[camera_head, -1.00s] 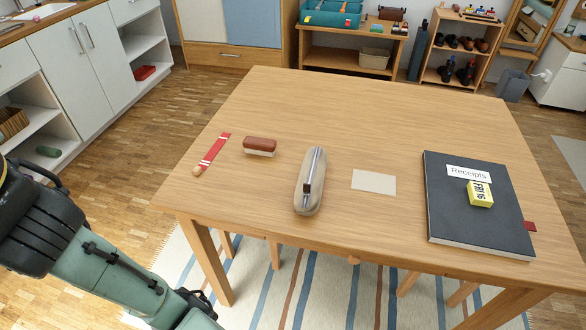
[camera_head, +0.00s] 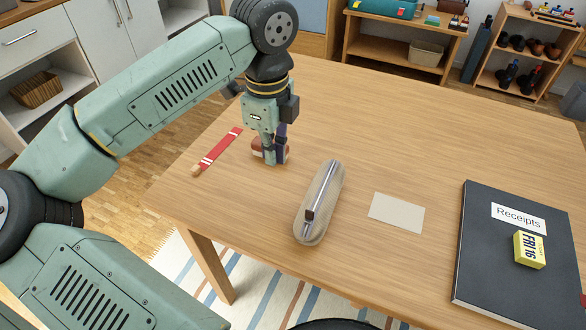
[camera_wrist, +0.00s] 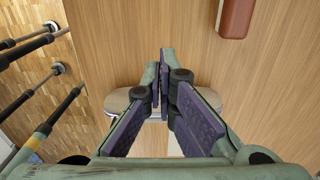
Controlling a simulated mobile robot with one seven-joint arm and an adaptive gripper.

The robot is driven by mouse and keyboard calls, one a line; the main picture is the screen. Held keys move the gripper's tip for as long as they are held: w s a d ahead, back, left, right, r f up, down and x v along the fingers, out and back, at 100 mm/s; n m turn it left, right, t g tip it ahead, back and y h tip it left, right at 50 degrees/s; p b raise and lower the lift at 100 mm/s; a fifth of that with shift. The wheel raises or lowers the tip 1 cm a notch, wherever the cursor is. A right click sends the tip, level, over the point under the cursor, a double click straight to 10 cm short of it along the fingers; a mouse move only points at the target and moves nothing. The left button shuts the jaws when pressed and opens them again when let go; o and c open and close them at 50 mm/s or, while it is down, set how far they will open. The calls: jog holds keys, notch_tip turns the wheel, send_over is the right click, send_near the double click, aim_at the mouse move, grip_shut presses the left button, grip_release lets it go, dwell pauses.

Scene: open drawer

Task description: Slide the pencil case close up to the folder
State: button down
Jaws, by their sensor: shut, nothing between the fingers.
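The pencil case (camera_head: 333,180) is a long beige pouch with a grey zip strip, lying slightly slanted near the middle of the table. In the wrist view, its ends (camera_wrist: 206,101) show on both sides of my fingers, which hide its middle. The folder (camera_head: 480,262) is black with a "Receipts" label and lies at the right, well apart from the case. My gripper (camera_head: 277,162) points down, shut and empty, to the left of the case, on the side away from the folder. Its fingers also show in the wrist view (camera_wrist: 167,60).
A pale card (camera_head: 397,213) lies flat between case and folder. A yellow date block (camera_head: 529,249) sits on the folder. A red-brown brush (camera_head: 256,147) is partly hidden behind my gripper; a red strip (camera_head: 222,150) lies farther left. The table's far part is clear.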

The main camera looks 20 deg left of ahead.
aim_at(294, 200)
notch_tip(294, 200, down, 10)
jog(key=shift+s+d+r+p, duration=0.1)
jog(key=shift+d+r+p, duration=0.1)
jog(key=shift+p, duration=0.75)
jog(key=d+p, duration=0.1)
jog(key=d, duration=0.2)
jog(key=shift+d+r+p, duration=0.15)
jog(key=shift+p, duration=0.15)
jog(key=shift+d, duration=0.25)
jog(key=shift+d+f, duration=0.1)
jog(key=shift+f, duration=0.1)
